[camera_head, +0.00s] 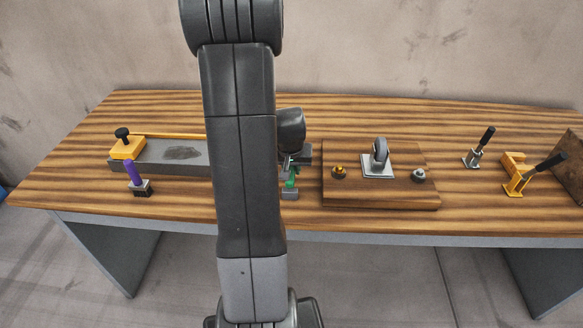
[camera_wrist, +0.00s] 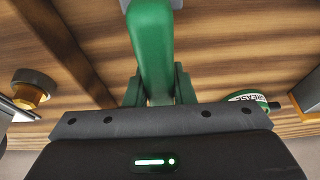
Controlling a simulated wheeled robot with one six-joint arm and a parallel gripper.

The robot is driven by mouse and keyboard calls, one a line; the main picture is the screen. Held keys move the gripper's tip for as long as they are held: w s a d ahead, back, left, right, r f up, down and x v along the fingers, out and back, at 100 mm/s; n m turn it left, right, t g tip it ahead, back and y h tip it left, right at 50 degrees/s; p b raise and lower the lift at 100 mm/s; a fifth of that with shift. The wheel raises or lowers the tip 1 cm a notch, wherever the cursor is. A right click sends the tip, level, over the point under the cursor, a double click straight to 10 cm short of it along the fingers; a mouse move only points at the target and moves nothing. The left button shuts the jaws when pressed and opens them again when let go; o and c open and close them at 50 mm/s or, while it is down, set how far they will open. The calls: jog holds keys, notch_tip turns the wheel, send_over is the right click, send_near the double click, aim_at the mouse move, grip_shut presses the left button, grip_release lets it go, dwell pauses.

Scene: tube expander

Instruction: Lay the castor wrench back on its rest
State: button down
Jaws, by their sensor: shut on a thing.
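My gripper (camera_head: 290,168) is just right of my arm link in the head view, low over the table's front half. It is shut on the green castor wrench (camera_wrist: 152,50), whose thick green handle runs up between the fingers in the wrist view. In the head view a small green part of the wrench (camera_head: 292,182) shows below my gripper, just above a small grey block (camera_head: 290,195) that looks like its rest. I cannot tell whether the wrench touches the block. The wrench's far end is out of view.
Right of my gripper, a wooden board (camera_head: 350,194) carries a castor (camera_head: 379,158), a brass nut (camera_head: 339,172) and a grey nut (camera_head: 419,175). A purple-handled tool (camera_head: 134,173) stands at the left. A green grease tin (camera_wrist: 248,97) shows in the wrist view. My arm hides the table's middle.

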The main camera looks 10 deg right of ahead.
jog(key=shift+f+b, duration=0.6)
jog(key=shift+f, duration=0.15)
jog(key=c, duration=1.1)
grip_release()
jog(key=shift+c, duration=0.2)
jog(key=shift+p+v, duration=2.4)
jog(key=shift+v, duration=1.7)
jog(key=shift+f, duration=0.1)
jog(key=b+x, duration=0.5)
jog(key=x, duration=0.3)
jog(key=shift+f, duration=0.1)
jog(key=shift+r, duration=0.25)
